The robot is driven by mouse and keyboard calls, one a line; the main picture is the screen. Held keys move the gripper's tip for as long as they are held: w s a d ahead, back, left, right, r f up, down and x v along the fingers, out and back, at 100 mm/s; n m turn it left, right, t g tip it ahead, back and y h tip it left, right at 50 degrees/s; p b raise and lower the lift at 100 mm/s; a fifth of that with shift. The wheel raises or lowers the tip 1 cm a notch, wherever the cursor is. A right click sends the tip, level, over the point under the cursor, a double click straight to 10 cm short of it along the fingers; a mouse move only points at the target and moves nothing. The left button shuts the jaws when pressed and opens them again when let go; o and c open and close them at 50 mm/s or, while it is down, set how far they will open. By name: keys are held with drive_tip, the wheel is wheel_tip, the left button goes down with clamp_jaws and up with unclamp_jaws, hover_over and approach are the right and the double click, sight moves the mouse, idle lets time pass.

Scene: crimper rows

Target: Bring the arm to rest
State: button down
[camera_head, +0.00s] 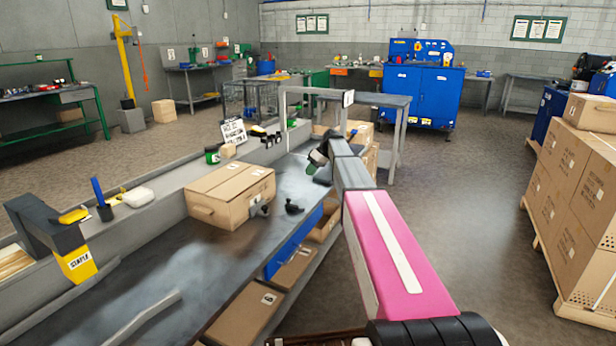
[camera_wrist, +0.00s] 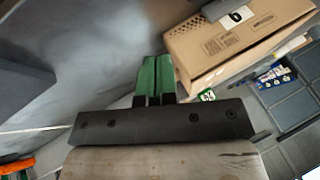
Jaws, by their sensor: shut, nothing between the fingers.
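My arm stretches forward from the lower right of the head view, over the right edge of the dark workbench (camera_head: 235,240). My gripper (camera_head: 311,169) is at its far end, a dark body with green fingers, small in this view. In the wrist view its two green fingers (camera_wrist: 155,76) lie side by side, shut with nothing between them. A cardboard box (camera_wrist: 215,50) with a numbered label shows beyond the fingers, up and to the right. I cannot tell whether they touch it, but they look apart.
A cardboard box (camera_head: 225,198) stands on the bench, with small black parts (camera_head: 293,207) beside it. Boxes (camera_head: 243,305) sit below the bench. Stacked cartons (camera_head: 575,200) stand at right; the floor (camera_head: 470,210) between is clear.

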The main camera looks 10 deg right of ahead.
drive_tip(key=s+f+m+h, duration=0.2)
drive_tip(key=s+f, duration=0.4)
drive_tip(key=s, duration=0.7)
drive_tip(key=s+d+f+m+h, duration=0.1)
drive_tip(key=s+f+m, duration=0.3)
drive_tip(key=s, duration=1)
drive_tip(key=s+d+f+m+h, duration=0.1)
drive_tip(key=s+f+m+h, duration=0.2)
drive_tip(key=s+f, duration=0.6)
drive_tip(key=s, duration=0.5)
drive_tip(key=shift+d+f+m+h, duration=0.2)
drive_tip(key=shift+f+m+h, duration=0.1)
drive_tip(key=shift+h, duration=0.1)
